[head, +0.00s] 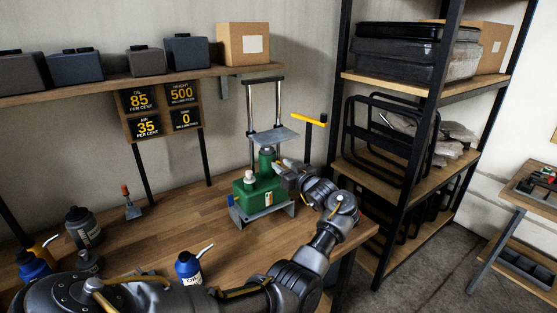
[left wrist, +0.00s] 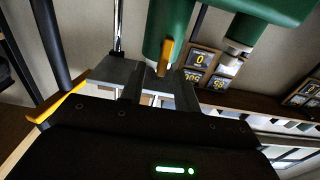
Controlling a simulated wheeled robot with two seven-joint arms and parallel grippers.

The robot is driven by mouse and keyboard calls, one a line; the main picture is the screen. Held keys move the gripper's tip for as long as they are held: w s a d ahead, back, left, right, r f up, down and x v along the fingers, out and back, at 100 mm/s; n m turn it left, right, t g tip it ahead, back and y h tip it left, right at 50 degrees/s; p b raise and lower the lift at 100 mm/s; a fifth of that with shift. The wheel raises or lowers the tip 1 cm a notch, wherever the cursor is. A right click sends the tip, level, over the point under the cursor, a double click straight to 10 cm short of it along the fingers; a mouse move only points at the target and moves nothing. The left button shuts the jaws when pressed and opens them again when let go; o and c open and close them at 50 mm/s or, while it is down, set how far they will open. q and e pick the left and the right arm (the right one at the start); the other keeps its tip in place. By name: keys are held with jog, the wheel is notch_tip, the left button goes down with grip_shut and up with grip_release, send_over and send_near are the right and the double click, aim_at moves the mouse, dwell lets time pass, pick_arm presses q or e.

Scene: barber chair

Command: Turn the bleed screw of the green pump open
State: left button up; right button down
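The green pump (head: 259,198) stands on the bench under a metal frame with a raised grey plate (head: 273,136). My left gripper (head: 281,167) is at the right side of the pump's upright cylinder (head: 266,160); the arm hides part of the pump. In the left wrist view the green cylinder (left wrist: 168,28) is close ahead. A small yellow lever (left wrist: 166,55), apparently the bleed screw, sticks out by the cylinder, in line with the gap between my fingers (left wrist: 157,88). The fingers look apart; I see no clear contact. My right gripper is out of view.
A yellow-gripped pump handle (head: 309,119) stands behind my gripper. An oil bottle (head: 188,268), a dark bottle (head: 83,228) and a brush (head: 131,203) stand on the bench (head: 175,218). Wall signs (head: 161,109) read oil 85, height 500, air 35. A shelf rack (head: 425,170) is at right.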

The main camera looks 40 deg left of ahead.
pick_arm(q)
jog(key=shift+x, duration=1.1)
jog(key=shift+w+a, duration=0.15)
jog(key=shift+a, duration=0.2)
grip_shut()
